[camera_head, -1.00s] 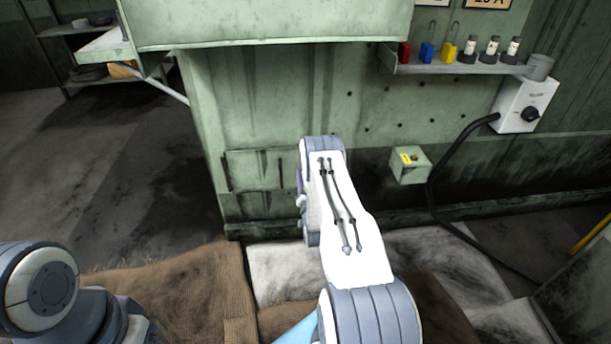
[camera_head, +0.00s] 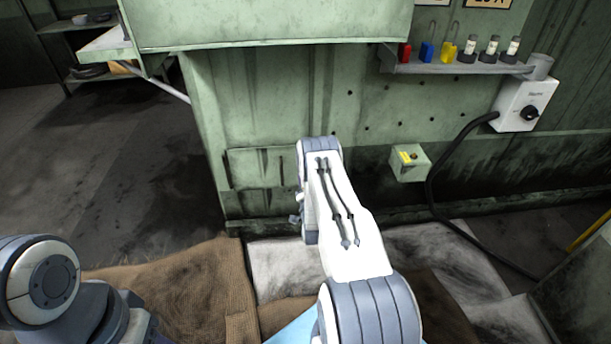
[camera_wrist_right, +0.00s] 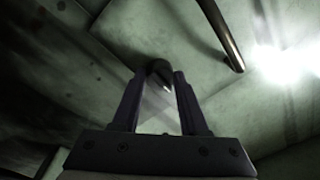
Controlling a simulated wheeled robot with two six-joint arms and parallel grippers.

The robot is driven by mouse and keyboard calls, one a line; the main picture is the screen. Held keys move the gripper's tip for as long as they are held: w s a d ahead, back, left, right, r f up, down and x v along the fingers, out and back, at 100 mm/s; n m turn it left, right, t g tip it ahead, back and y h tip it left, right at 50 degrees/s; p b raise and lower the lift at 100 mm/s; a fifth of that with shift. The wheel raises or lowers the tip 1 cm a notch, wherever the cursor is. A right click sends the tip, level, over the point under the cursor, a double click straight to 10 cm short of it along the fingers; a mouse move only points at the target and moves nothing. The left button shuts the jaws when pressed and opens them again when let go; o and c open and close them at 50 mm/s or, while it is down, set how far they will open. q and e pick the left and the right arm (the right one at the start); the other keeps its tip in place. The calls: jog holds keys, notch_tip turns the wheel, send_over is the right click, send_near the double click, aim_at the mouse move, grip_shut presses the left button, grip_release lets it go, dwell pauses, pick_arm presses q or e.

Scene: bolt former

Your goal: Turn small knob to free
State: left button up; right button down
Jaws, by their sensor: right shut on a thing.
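In the right wrist view, the small knob (camera_wrist_right: 160,70) is a dark round piece between the fingertips of my right gripper (camera_wrist_right: 160,78). The two fingers converge and are shut on it, with a gap between them lower down. The knob's base and any marking on it are hidden. In the head view, my right arm link covers the knob and most of the right gripper, in front of the green machine's lower panel. My left gripper is out of view; only part of my left arm shows at the lower left.
A metal rod or handle (camera_wrist_right: 222,38) stands out close to the right fingers. A shelf (camera_head: 450,68) holds colored padlocks. A white switch box (camera_head: 524,102) with a black knob and cable and a small green box (camera_head: 410,163) are on the wall. Brown cloth (camera_head: 185,290) covers the floor.

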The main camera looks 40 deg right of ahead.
jog(key=shift+c, duration=2.2)
grip_release()
jog(key=shift+s, duration=0.1)
jog(key=p+v, duration=0.5)
jog(key=v, duration=0.5)
jog(key=shift+p, duration=0.4)
jog(key=shift+s+a, duration=0.1)
jog(key=shift+a, duration=0.05)
